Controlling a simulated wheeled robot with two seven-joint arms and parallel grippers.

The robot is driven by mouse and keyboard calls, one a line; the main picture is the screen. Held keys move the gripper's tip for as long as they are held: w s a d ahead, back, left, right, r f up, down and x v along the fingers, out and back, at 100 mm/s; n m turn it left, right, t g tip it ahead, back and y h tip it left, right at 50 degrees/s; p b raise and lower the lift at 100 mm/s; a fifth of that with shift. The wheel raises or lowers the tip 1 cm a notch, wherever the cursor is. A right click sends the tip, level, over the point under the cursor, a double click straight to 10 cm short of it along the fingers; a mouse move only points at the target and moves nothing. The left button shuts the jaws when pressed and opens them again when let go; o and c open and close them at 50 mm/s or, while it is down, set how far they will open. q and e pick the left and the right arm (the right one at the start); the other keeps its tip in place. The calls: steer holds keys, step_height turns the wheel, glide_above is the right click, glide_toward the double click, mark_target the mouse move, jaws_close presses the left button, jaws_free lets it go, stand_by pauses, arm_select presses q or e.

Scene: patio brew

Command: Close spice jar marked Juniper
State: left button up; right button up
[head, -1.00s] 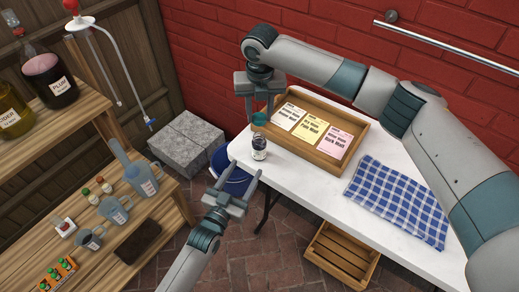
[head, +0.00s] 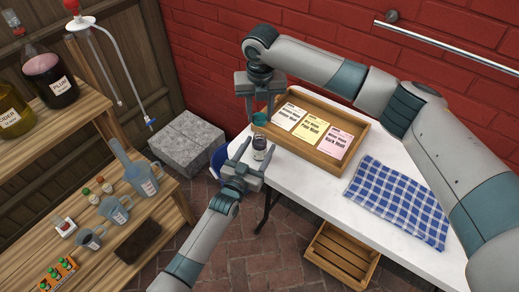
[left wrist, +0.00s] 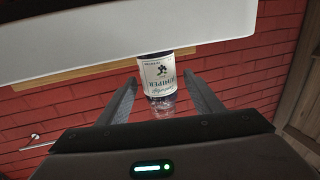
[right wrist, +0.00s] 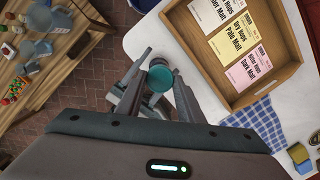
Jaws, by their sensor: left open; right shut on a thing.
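The Juniper jar (head: 259,146) is a small clear jar with a white label, standing upright at the left end of the white table. Its label shows upside down in the left wrist view (left wrist: 158,72). My left gripper (head: 256,151) is open, one finger on each side of the jar, with gaps visible in the left wrist view. My right gripper (head: 260,116) is shut on a teal lid (head: 260,119), held above the jar and apart from it. The lid also shows between the fingers in the right wrist view (right wrist: 160,78). It hides much of the jar there.
A wooden tray (head: 318,160) with several labelled malt and hops packets stands just behind the jar. A blue checked cloth (head: 398,203) lies on the white table (head: 300,181). A wooden shelf (head: 92,255) with jugs and bottles is at left. A blue bucket (head: 219,160) is below the table's end.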

arm_select(q)
steer(key=shift+w+d, duration=0.2)
steer(key=shift+w, duration=0.2)
jaws_close()
arm_select(e)
steer(key=shift+f, duration=2.45)
steer(key=shift+f, duration=0.15)
steer(key=shift+f, duration=0.75)
steer(key=shift+f, duration=0.6)
